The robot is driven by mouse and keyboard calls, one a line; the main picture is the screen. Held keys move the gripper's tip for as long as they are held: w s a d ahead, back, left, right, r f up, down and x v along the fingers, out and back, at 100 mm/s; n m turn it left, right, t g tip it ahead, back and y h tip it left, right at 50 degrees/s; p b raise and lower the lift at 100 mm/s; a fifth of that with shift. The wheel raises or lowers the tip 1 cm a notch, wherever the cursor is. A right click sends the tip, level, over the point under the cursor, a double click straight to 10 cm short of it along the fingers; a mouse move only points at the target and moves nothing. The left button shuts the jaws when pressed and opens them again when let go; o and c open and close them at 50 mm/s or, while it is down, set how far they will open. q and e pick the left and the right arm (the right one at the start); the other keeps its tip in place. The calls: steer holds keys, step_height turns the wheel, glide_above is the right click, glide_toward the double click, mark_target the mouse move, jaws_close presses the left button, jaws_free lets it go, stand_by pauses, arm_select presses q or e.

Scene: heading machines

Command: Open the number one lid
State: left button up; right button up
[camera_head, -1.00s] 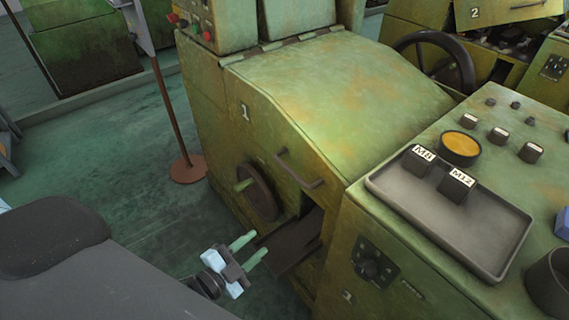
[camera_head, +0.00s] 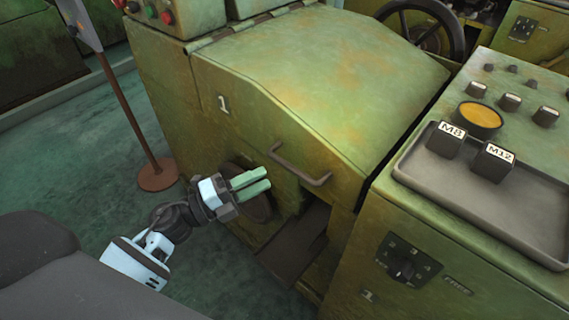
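The number one lid (camera_head: 330,75) is a worn green sloping cover with a "1" on its front panel, and it is closed. Its dark bar handle (camera_head: 300,168) is on the front face. My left gripper (camera_head: 268,178) is just left of the handle, in front of the handwheel (camera_head: 252,205), which it partly hides. Its two green fingers point right toward the handle. They look parted by a narrow gap with nothing between them, and they appear apart from the handle. My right gripper is not in view.
A control console (camera_head: 440,262) stands at the right with a grey tray (camera_head: 520,212) holding M8 (camera_head: 446,139) and M12 (camera_head: 493,162) blocks. A dark chute opening (camera_head: 297,245) lies below the handle. A post on a round base (camera_head: 158,175) stands at the left.

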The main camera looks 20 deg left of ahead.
mark_target(289, 164)
arm_select(q)
steer(key=shift+p+x, duration=0.65)
steer(key=shift+x, duration=3.3)
jaws_close()
